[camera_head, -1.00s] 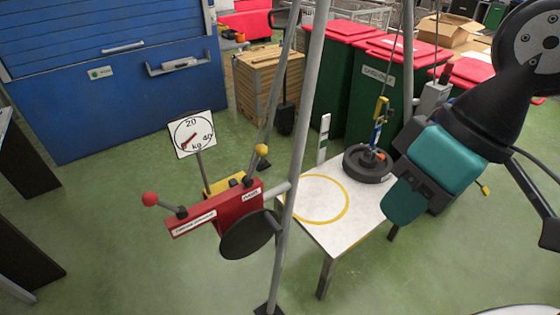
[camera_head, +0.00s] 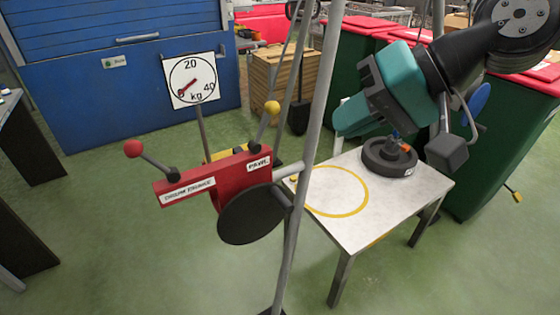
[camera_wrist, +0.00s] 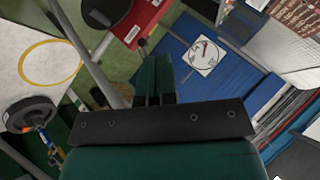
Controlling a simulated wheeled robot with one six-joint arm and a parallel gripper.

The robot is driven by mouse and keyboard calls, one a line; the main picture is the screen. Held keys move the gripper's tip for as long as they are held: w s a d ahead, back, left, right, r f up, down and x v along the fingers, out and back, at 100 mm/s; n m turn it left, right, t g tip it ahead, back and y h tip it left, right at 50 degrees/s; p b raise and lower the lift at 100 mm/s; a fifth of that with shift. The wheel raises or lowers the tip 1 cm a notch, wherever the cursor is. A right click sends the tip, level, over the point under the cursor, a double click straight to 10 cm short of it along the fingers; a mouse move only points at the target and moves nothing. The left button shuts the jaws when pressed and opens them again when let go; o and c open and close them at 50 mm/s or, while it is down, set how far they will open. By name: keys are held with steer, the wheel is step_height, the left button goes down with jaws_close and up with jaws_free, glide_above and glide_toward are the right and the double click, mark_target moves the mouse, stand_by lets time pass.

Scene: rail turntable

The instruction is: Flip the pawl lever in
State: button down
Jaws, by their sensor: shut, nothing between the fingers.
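The pawl lever (camera_head: 265,124) has a yellow knob and rises, leaning slightly right, from the right end of a red housing (camera_head: 215,177) beside its PAWL label. A second lever (camera_head: 151,158) with a red knob leans left from the end labelled as the drum brake. My gripper (camera_head: 341,118) is right of the yellow knob in the head view, apart from it, with teal fingers pointing left and down. In the wrist view my gripper (camera_wrist: 154,68) has its fingers together and empty. The red housing (camera_wrist: 145,20) is at the top there; the yellow knob cannot be made out.
A grey post (camera_head: 312,130) stands between the housing and my gripper in the picture. A white table (camera_head: 400,203) with a yellow ring holds a dark round weight (camera_head: 388,156). A dial (camera_head: 193,80) stands behind the housing. Green floor is open in front.

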mark_target(264, 125)
steer(key=w+d+f+m+t+y+b, duration=0.2)
steer(key=w+f+m+t+y+b, duration=0.4)
steer(key=w+f+b, duration=1.3)
steer(key=m+y+b, duration=0.3)
steer(key=m+b, duration=0.4)
steer(key=b, duration=0.3)
steer(key=shift+w+f+t+y+b, duration=0.2)
steer(key=shift+t+y+b, duration=0.1)
steer(key=shift+t+y, duration=0.1)
steer(key=shift+r, duration=0.1)
steer(key=s+r+p+x, duration=0.1)
steer(key=p+x, duration=0.5)
steer(key=x, duration=0.6)
steer(key=shift+s+a+r+p, duration=0.2)
steer(key=shift+s+a+p, duration=0.15)
steer(key=shift+s+a, duration=0.3)
steer(key=shift+a+r, duration=0.1)
steer(key=shift+a, duration=0.05)
